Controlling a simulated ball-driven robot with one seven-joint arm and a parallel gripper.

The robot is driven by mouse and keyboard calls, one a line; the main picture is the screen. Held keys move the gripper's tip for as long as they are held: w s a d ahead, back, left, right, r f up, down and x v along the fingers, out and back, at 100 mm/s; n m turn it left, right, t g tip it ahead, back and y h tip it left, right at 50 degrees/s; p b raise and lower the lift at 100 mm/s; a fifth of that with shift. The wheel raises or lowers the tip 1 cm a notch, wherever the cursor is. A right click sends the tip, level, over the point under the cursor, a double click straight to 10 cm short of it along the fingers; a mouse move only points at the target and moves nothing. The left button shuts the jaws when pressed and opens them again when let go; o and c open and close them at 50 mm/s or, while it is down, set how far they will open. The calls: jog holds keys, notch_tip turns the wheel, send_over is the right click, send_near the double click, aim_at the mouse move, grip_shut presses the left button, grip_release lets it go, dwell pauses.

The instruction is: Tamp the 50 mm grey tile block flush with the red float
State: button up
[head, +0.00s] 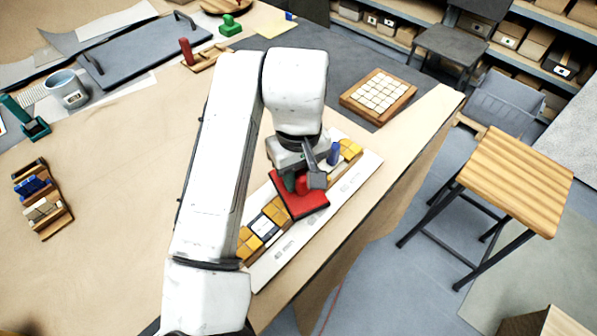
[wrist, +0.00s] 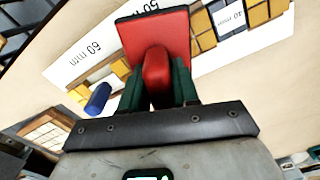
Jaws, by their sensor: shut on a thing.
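My gripper (head: 300,181) is shut on the handle of the red float (head: 298,202), above the middle of the white mosaic strip (head: 335,205). In the wrist view the green fingers of my gripper (wrist: 158,88) stand either side of the red handle, and the float's flat red plate (wrist: 140,38) lies beyond. I cannot tell whether the plate touches the tiles. Ochre tile blocks (head: 274,209) sit on both sides of it. I cannot clearly make out the 50 mm grey block; the float hides part of the row.
A blue peg-like object (head: 334,153) stands on the strip, right of my gripper. A wooden tray of pale tiles (head: 379,94) lies farther back. The table's edge runs along the right, with a wooden stool (head: 510,185) beyond.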

jog(key=shift+f, duration=0.65)
dwell(0.5)
jog(key=shift+s+f+p, duration=0.15)
jog(key=shift+f+p, duration=0.2)
jog(key=shift+p, duration=0.25)
dwell(3.2)
jog(key=shift+c, duration=0.4)
jog(key=shift+r+p, duration=3.65)
jog(key=shift+r, duration=0.1)
